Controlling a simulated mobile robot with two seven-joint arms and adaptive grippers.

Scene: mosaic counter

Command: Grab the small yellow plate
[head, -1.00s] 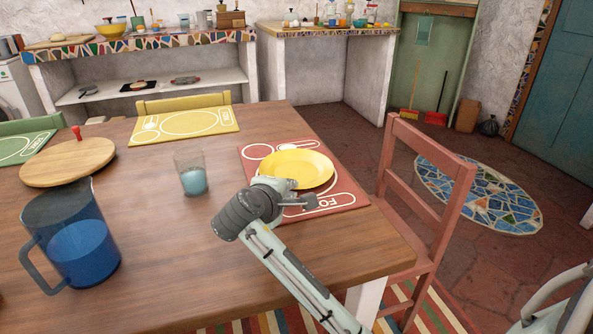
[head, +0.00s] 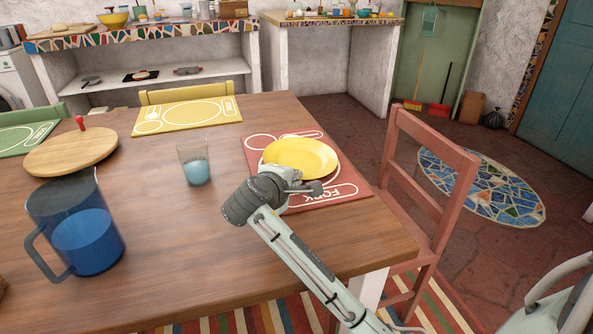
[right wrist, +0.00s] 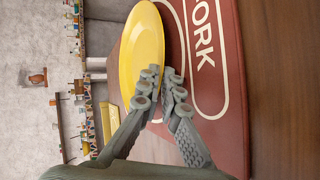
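The small yellow plate (head: 300,156) lies on the red placemat (head: 345,190) at the table's right end. It also shows in the right wrist view (right wrist: 142,45). My right gripper (head: 306,187) is at the plate's near rim. In the right wrist view, its fingers (right wrist: 161,80) are close together, one over the plate's face and the other on the outer side of the rim, so they look shut on the rim. The exact contact is partly hidden by the fingers. No lift of the plate off the mat is visible. My left gripper is not in view.
A glass (head: 195,163) with blue liquid stands left of the plate. A blue pitcher (head: 82,235) and a round wooden board (head: 70,153) are farther left. A pink chair (head: 425,190) stands close on the right.

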